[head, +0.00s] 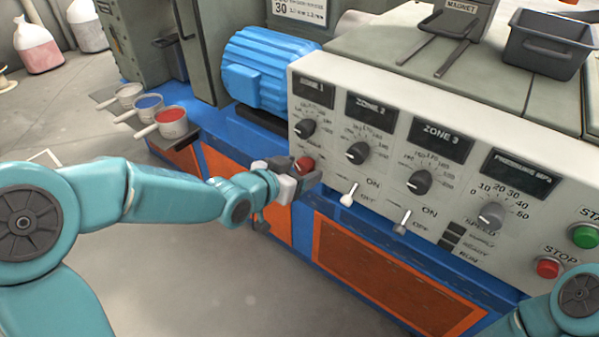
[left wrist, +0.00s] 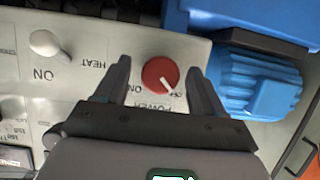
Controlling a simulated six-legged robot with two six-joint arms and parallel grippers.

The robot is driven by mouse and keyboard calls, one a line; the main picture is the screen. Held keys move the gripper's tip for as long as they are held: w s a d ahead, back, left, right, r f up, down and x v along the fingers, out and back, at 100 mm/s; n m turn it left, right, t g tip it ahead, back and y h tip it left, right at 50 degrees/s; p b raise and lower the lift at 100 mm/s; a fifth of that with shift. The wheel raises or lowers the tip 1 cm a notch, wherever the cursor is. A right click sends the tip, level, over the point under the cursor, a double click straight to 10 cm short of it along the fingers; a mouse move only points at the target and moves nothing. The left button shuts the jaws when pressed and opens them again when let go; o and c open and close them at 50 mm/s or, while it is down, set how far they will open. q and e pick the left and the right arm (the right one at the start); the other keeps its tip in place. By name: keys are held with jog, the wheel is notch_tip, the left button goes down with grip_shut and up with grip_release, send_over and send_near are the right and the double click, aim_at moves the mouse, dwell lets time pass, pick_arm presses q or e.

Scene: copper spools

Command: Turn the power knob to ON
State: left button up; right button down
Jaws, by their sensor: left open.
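The red power knob (head: 304,163) is on the lower left of the cream control panel (head: 330,130). In the left wrist view the knob (left wrist: 160,74) shows whole. Its white pointer line slants to the lower right, toward a partly hidden label, while the ON label lies at its lower left. My left gripper (head: 297,172) is in front of the knob. In the left wrist view its open fingers (left wrist: 158,70) stand on either side of the knob, with gaps showing between. My right gripper is out of view; only part of my right arm shows at the lower right.
Black zone dials (head: 357,152) sit above. A green button (head: 585,236) and red stop button (head: 548,268) are far right. A blue motor (head: 262,75) stands behind.

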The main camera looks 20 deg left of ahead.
pick_arm(q)
jog(key=shift+w, duration=0.2)
jog(key=shift+c, duration=0.3)
jog(key=c, duration=1)
jog(key=shift+f, duration=0.1)
